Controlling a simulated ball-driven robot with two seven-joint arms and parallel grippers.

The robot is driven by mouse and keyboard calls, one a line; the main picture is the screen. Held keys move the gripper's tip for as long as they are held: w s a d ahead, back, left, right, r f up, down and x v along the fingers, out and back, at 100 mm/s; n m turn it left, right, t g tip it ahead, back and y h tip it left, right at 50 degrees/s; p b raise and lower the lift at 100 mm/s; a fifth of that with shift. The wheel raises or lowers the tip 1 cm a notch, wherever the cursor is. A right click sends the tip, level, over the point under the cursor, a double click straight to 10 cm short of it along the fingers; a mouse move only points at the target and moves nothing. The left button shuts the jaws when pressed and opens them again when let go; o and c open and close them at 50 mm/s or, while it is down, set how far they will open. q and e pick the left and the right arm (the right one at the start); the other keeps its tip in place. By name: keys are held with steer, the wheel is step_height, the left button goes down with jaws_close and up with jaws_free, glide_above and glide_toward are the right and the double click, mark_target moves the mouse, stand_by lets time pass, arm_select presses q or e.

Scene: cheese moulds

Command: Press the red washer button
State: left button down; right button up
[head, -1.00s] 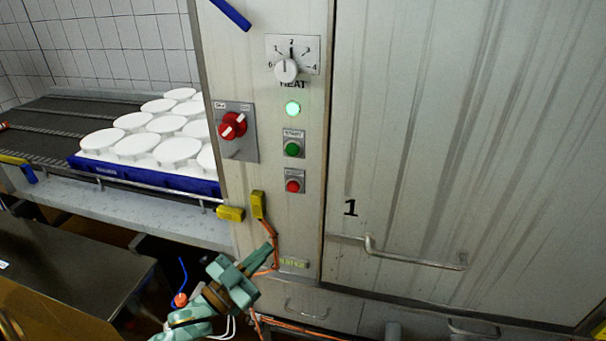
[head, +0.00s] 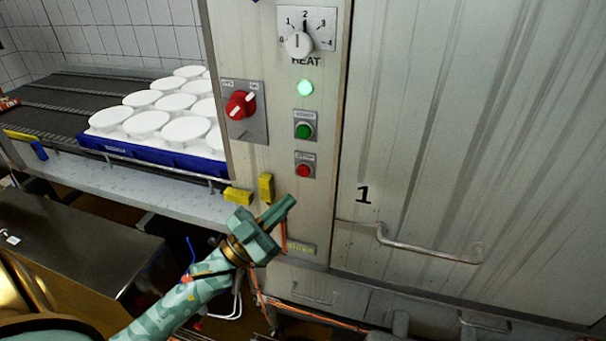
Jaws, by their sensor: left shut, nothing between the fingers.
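The red washer button (head: 303,170) sits on a small grey plate on the metal panel, below the green button (head: 305,131). My left gripper (head: 290,201) is shut and empty. In the head view its fingertips lie a little below and left of the red button, apart from it in the picture. How far the tips are from the panel is hard to tell. My right gripper is not in view.
A red rotary switch (head: 240,105) is at left. Yellow blocks (head: 266,187) stick out near my gripper. A blue crate (head: 157,155) of white moulds stands on the conveyor. A door handle (head: 425,250) is right.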

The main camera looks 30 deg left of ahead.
mark_target(304, 170)
arm_select(q)
steer(key=w+a+b, duration=0.1)
steer(key=w+b, duration=0.1)
steer(key=w, duration=0.4)
steer(key=shift+w+a, duration=0.25)
steer(key=shift+a, duration=0.05)
stand_by(1.8)
steer(key=shift+w+a, duration=0.1)
steer(key=shift+w, duration=0.3)
steer(key=shift+w+a, duration=0.1)
steer(key=shift+w, duration=0.35)
stand_by(0.6)
stand_by(0.3)
steer(key=shift+s+d+p, duration=0.2)
steer(key=shift+s+p, duration=0.2)
steer(key=shift+s, duration=0.45)
